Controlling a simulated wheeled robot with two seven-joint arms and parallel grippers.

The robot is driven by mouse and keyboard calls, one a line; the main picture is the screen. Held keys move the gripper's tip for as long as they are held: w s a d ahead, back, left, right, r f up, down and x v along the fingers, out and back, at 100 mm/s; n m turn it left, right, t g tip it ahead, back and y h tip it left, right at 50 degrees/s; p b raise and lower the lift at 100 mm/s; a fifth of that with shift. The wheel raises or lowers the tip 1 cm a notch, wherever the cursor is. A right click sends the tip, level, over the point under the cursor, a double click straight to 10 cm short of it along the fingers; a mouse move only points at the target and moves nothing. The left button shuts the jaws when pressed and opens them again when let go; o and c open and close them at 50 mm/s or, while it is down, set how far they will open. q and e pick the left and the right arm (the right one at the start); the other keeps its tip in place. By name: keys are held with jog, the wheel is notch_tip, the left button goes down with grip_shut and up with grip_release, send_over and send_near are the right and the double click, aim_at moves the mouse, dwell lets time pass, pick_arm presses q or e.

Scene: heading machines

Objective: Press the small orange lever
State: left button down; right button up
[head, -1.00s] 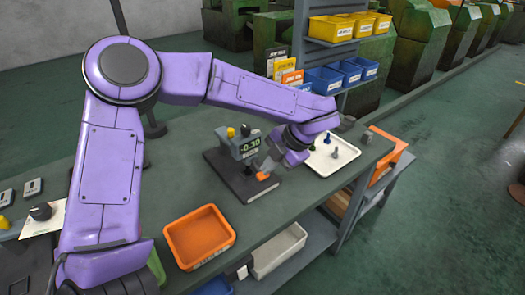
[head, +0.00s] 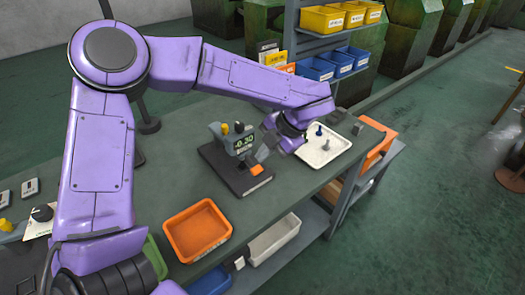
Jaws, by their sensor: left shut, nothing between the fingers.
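The small orange lever (head: 256,169) sticks out low on the front of a grey gauge (head: 238,142) with a lit green readout. The gauge stands on a dark flat base (head: 236,176) on the workbench. My left gripper (head: 262,153) is shut and empty, just above and behind the lever, with a small gap visible between them. The arm reaches over from the left and comes down at the gauge's right side. My right gripper is not in view.
A white tray (head: 338,145) with small pegs lies right of the gripper. An orange bin (head: 197,231) stands at the bench's front edge. A rack with yellow bins (head: 325,19) and blue bins (head: 315,68) rises behind. Bare bench (head: 283,192) lies right of the base.

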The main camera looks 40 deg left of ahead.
pick_arm(q)
jog(key=d+r+b, duration=0.1)
jog(key=d+r, duration=0.6)
jog(key=r, duration=0.2)
jog(key=shift+w+d, duration=0.25)
jog(key=shift+d, duration=0.05)
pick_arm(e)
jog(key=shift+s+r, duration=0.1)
pick_arm(q)
jog(key=shift+r, duration=0.1)
